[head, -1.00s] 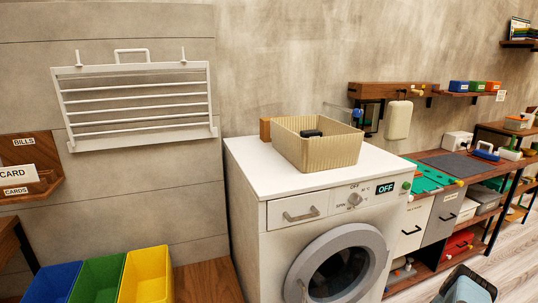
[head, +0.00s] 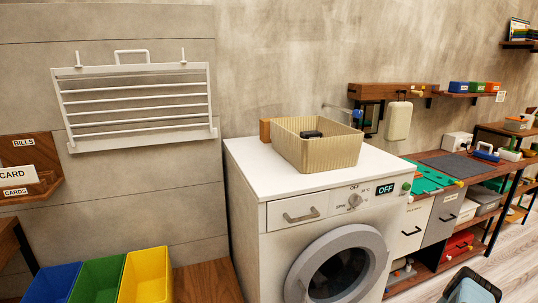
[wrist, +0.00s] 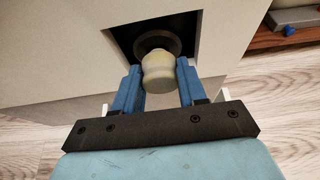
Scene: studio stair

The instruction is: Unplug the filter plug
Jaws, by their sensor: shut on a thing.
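The filter plug (wrist: 158,79) is a pale yellowish, rounded knob in the wrist view. It sits in front of a dark round fitting (wrist: 158,42) inside a square dark recess low in the washing machine's light front panel (wrist: 60,50). My gripper (wrist: 158,66) has its two blue fingers on either side of the plug and is shut on it. The knob stands out toward the gripper; whether its inner end is still seated in the fitting is hidden. The washing machine (head: 275,245) also shows in the head view, but its low recess is out of that picture.
A beige basket (head: 318,150) with a dark item inside stands on the machine's white top. Blue, green and yellow bins (head: 98,278) are at lower left. A shelf unit (head: 425,265) stands right of the machine.

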